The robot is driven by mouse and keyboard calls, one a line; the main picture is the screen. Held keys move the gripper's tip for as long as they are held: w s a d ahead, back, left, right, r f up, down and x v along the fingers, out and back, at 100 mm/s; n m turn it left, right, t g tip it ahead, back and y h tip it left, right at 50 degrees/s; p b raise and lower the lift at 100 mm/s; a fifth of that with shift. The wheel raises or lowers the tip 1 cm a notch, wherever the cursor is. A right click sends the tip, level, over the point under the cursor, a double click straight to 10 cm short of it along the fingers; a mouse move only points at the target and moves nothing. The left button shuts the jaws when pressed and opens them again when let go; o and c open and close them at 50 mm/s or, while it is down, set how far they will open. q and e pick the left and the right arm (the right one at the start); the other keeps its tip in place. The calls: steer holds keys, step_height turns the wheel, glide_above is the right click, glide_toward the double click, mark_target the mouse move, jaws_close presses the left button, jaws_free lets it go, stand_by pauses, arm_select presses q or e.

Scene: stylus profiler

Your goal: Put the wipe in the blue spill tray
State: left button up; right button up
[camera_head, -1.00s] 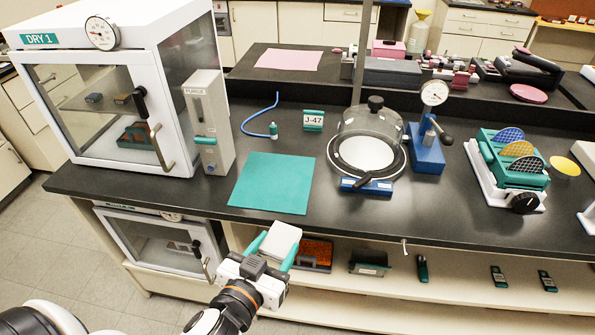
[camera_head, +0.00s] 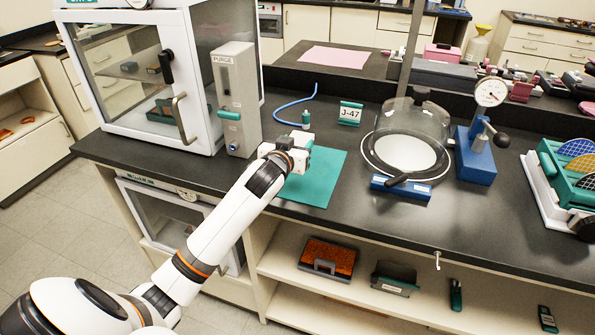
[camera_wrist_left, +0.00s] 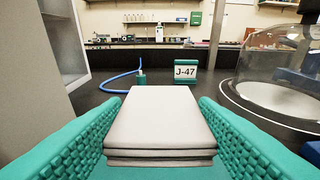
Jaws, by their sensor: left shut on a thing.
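The wipe (camera_wrist_left: 160,120) is a folded, pale grey stack of layers in the left wrist view. My left gripper (camera_wrist_left: 160,132) is shut on it, with a teal ribbed finger on each side. In the head view my left gripper (camera_head: 297,160) is above the teal mat (camera_head: 318,185) on the bench; the wipe is hard to tell from the gripper there. I cannot make out a blue spill tray in either view. My right gripper is not in view.
A white dry cabinet (camera_head: 135,80) and a purge unit (camera_head: 237,100) stand left of the gripper. A blue hose (camera_head: 290,104) and the J-47 sign (camera_head: 350,113) lie beyond. A glass bell jar (camera_head: 412,135) and blue dial gauge stand (camera_head: 477,155) are to the right.

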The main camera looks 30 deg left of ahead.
arm_select(q)
step_height(320, 180, down, 7)
steer(key=shift+r, duration=0.15)
steer(key=shift+f, duration=0.5)
steer(key=o, duration=1.4)
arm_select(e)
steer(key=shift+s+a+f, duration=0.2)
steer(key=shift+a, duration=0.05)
